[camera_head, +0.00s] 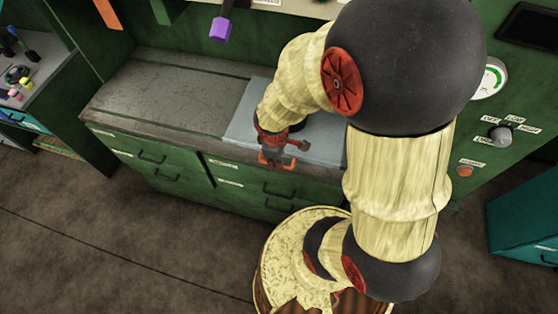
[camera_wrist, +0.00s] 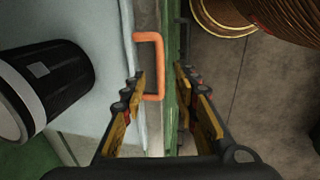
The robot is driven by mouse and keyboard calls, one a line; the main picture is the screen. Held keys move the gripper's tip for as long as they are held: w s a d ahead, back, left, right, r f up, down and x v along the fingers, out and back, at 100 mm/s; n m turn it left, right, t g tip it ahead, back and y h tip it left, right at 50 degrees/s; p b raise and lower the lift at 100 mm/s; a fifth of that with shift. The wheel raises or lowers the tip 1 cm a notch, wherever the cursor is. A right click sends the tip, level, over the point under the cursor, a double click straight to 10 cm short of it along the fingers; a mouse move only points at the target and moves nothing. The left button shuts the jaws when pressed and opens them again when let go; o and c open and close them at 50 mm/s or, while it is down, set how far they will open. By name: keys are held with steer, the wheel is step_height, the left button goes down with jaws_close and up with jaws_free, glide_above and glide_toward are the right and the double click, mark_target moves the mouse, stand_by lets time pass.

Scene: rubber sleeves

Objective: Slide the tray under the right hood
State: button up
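The tray (camera_head: 245,115) is a pale blue-grey slab on the counter, partly covered by my arm. Its orange handle (camera_wrist: 162,65) sticks out over the counter's front edge. In the wrist view the tray's surface (camera_wrist: 100,30) fills the left side. My gripper (camera_wrist: 164,82) is open, with one finger on each side of the handle's outer bar. I cannot tell whether a finger touches it. In the head view my gripper (camera_head: 273,152) is at the tray's front edge. A black cylinder with a grey end (camera_wrist: 60,82) shows over the tray. I cannot identify the right hood for sure.
The grey counter (camera_head: 150,95) left of the tray is bare. Green drawers with dark handles (camera_head: 150,157) lie below it. A purple-tipped tool (camera_head: 221,28) hangs above. A green panel with a gauge (camera_head: 488,78) and knob (camera_head: 499,134) stands at right. A teal cabinet (camera_head: 525,220) is farther right.

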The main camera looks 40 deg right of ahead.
steer(key=shift+s+a+r, duration=0.15)
steer(key=shift+a+r, duration=0.05)
steer(key=shift+r, duration=1.05)
steer(key=shift+s+a+r, duration=0.1)
steer(key=shift+a+r, duration=0.05)
steer(key=shift+r, duration=1.05)
steer(key=s+a+r+m+t+y+b, duration=0.1)
steer(key=a+r, duration=0.4)
steer(key=r, duration=0.5)
steer(key=s+a+r+m+t+b, duration=0.1)
steer(key=s+a+r+m+t, duration=0.2)
steer(key=r, duration=0.7)
steer(key=a+m, duration=0.2)
steer(key=m, duration=0.1)
steer(key=shift+s+r+y, duration=0.25)
steer(key=shift+s+y, duration=0.1)
steer(key=shift+y, duration=0.05)
